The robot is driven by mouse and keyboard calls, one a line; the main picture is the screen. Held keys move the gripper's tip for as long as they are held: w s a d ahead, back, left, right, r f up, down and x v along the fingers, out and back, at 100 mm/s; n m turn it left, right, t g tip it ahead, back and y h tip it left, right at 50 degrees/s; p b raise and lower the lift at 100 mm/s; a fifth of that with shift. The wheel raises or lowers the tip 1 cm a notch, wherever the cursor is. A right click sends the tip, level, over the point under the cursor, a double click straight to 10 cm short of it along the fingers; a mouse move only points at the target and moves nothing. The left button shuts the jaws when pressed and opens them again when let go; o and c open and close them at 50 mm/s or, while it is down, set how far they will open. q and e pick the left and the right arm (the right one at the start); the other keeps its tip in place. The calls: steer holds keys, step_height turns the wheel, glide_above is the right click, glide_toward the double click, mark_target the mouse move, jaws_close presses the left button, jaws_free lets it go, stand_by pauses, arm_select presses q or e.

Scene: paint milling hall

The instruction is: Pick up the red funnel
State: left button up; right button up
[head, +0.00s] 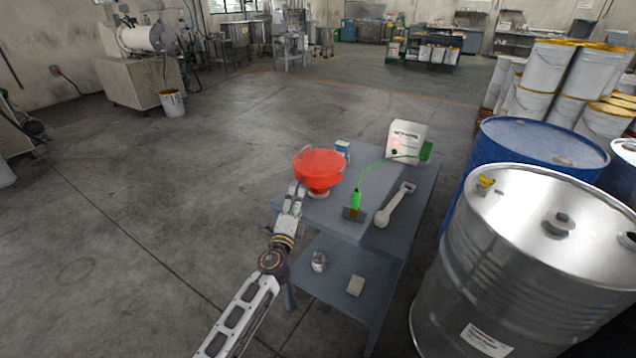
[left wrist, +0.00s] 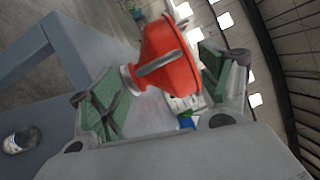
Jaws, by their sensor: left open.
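My left gripper (head: 294,196) is at the table's left edge, just in front of the funnel, jaws open. In the left wrist view the funnel (left wrist: 170,62) shows tilted by the camera's angle, in the space between the two green-padded fingers of the left gripper (left wrist: 163,95). The fingers are not closed on it; whether either one touches it I cannot tell. My right gripper is in neither view.
Behind the funnel is a small blue-and-white box (head: 342,149). Steel (head: 530,270) and blue (head: 535,146) drums stand close right.

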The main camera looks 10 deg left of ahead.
mark_target(315, 181)
arm_select(q)
steer(key=shift+w, duration=0.35)
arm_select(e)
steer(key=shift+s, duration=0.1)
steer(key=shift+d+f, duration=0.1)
arm_select(q)
steer(key=shift+r, duration=0.1)
steer(key=shift+w+r, duration=0.2)
steer(key=shift+w, duration=1.1)
steer(key=shift+w+r, duration=0.15)
steer(key=shift+w, duration=1.15)
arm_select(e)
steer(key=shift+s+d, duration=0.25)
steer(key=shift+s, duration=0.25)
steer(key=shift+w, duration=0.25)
